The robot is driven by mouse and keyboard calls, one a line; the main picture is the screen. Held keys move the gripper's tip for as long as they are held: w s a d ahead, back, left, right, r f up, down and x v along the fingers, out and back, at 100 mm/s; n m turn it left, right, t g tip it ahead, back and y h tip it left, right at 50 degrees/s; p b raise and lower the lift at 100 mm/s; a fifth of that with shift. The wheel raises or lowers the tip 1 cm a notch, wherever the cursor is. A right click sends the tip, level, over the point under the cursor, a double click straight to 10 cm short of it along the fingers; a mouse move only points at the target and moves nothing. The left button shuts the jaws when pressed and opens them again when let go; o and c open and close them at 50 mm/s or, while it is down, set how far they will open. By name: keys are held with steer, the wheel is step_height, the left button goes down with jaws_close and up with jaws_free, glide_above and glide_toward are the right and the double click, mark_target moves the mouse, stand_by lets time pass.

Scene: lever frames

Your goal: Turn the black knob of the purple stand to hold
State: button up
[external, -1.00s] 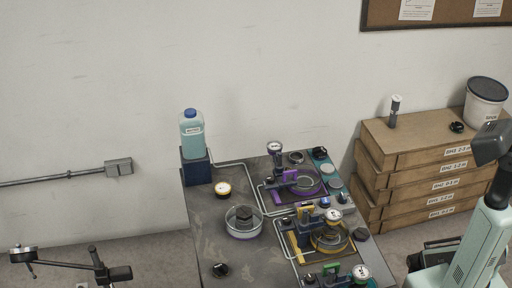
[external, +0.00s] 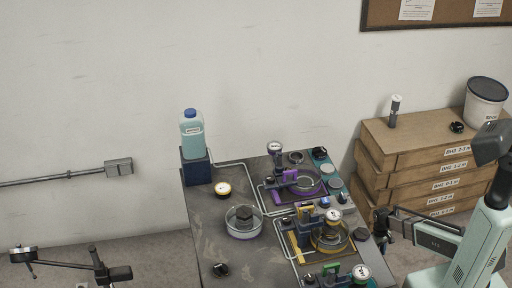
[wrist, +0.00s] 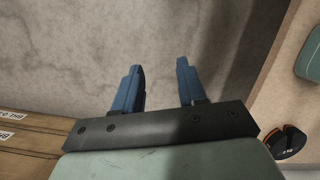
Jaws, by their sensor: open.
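The purple stand (external: 291,196) is on the far part of the grey bench in the external view, with a round glass dish, a purple bracket and a gauge on a post. A small dark knob (external: 269,181) shows at its left side; its setting is too small to read, and I cannot tell whether it is the task's knob. My gripper (external: 380,218) is off the bench's right side, to the right of and nearer than the purple stand. In the wrist view its two blue fingers (wrist: 160,72) are apart with nothing between them. The stand is not in the wrist view.
A yellow stand (external: 321,258) and a partly cut-off green one (external: 332,272) are nearer on the bench. Stacked boxes (external: 430,165) stand at right.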

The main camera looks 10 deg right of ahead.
steer(key=w+a+r+n+t, duration=0.1)
steer(key=w+a+r, duration=0.4)
steer(key=w, duration=0.5)
steer(key=w+a+r+n+t, duration=0.1)
steer(key=w+a+r+n, duration=0.15)
steer(key=w+r, duration=0.55)
steer(key=w+a+r+n+t, duration=0.15)
steer(key=w+a+r, duration=0.3)
steer(key=w, duration=0.65)
steer(key=w+a+r+n+t, duration=0.1)
steer(key=w+a+r, duration=0.35)
steer(key=r, duration=0.25)
steer(key=w+a+r+n+y, duration=0.1)
steer(key=w+a+r+n, duration=0.15)
steer(key=a+r, duration=0.35)
steer(key=w+a+r+t, duration=0.1)
steer(key=w+a+r, duration=0.3)
steer(key=r, duration=0.4)
steer(key=s+a+r+n, duration=0.4)
steer(key=a+r+n, duration=0.2)
steer(key=a+r, duration=0.55)
step_height(320, 180, up, 20)
steer(key=n+g, duration=0.3)
steer(key=n, duration=1.5)
glide_above(271, 178)
steer(key=shift+m+t+h, duration=0.25)
steer(key=shift+h, duration=0.15)
step_height(271, 178, down, 13)
steer(key=shift+s+r, duration=0.1)
